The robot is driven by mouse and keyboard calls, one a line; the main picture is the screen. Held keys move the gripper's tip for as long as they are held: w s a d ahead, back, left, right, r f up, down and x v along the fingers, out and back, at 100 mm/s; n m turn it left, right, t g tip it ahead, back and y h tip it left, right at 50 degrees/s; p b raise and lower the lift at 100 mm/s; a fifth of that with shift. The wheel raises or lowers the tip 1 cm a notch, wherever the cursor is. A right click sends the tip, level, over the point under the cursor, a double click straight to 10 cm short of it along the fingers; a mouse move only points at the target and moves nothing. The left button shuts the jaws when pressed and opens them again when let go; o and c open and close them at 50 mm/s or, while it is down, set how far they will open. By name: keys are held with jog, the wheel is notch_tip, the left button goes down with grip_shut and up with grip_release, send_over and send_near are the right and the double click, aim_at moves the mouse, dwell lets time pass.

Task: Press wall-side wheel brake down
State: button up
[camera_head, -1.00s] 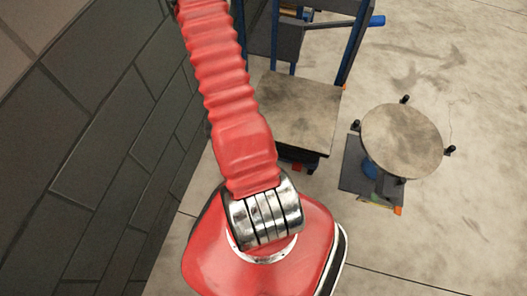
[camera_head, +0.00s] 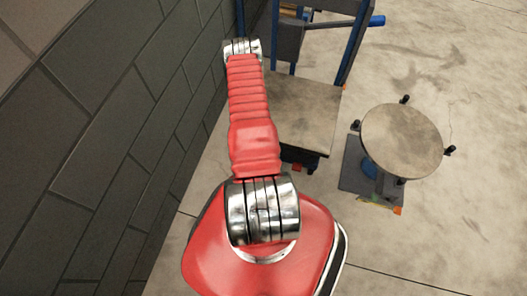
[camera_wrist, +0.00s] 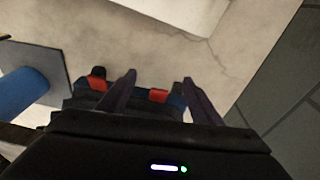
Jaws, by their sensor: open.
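In the wrist view two red brake pedals show at the low edge of a dark blue frame. The right, wall-side red pedal (camera_wrist: 158,95) lies between my fingers in the picture; the other red pedal (camera_wrist: 97,84) is left of the left finger. Dark wheels show beside the pedals, partly hidden. My gripper (camera_wrist: 159,78) is open and empty; I cannot tell its height over the pedal. In the head view one red pedal (camera_head: 298,168) shows below the cart's platform (camera_head: 298,115); the wall-side one and my gripper are hidden.
A dark block wall (camera_head: 110,140) runs along the left in the head view and on the right in the wrist view (camera_wrist: 285,95). A round-topped stand (camera_head: 402,142) is right of the cart. Concrete floor (camera_head: 450,240) is clear farther right.

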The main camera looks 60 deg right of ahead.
jog(key=d+h, duration=0.1)
jog(key=d, duration=0.1)
jog(key=w+d, duration=0.1)
jog(key=w+d+t+h, duration=0.1)
jog(key=d, duration=0.1)
jog(key=shift+d+r+m+h, duration=0.3)
jog(key=shift+r, duration=0.1)
jog(key=shift+f, duration=0.15)
jog(key=shift+x, duration=6.8)
jog(key=shift+c, duration=0.7)
jog(key=shift+s, duration=0.1)
grip_shut()
